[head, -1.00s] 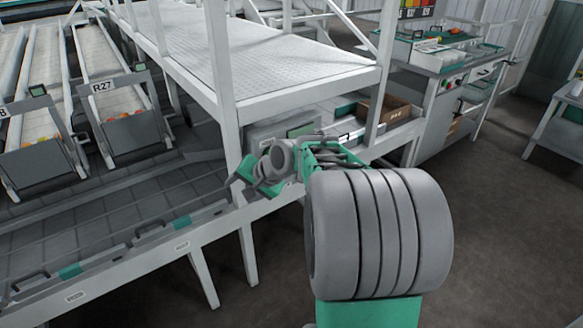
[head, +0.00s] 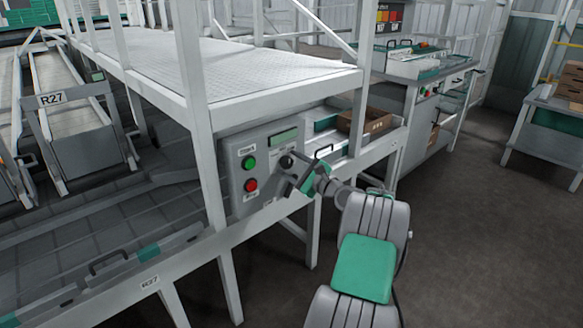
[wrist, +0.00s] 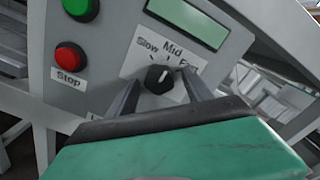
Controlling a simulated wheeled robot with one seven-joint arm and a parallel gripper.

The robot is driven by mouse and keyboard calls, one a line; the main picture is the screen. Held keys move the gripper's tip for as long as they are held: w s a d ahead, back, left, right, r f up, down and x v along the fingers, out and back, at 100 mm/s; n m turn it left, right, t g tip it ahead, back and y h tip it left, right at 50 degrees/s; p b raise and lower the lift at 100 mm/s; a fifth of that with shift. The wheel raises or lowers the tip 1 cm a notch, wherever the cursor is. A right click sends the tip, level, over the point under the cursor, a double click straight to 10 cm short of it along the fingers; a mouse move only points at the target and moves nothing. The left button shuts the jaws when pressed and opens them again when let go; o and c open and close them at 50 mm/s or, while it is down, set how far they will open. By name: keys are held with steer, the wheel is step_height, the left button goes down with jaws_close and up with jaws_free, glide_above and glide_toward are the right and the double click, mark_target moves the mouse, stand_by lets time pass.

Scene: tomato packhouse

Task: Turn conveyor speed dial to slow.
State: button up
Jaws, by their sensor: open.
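The grey control panel (head: 238,186) stands under the platform in the head view. Its black speed dial (wrist: 158,79) is in the middle of the wrist view, on a white label reading Slow, Mid and a partly covered Fast. My gripper (wrist: 160,84) is open, with one finger on each side of the dial. I cannot tell whether either finger touches it. In the head view my gripper (head: 292,172) is at the panel's right part and partly covers the dial area.
A green button (wrist: 80,8) and a red Stop button (wrist: 70,57) are left of the dial. A display (wrist: 188,20) is above it. A white post (head: 196,120) stands left of the panel, and a cardboard box (head: 364,122) sits to the right.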

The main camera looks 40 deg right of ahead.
jaws_close()
stand_by(0.7)
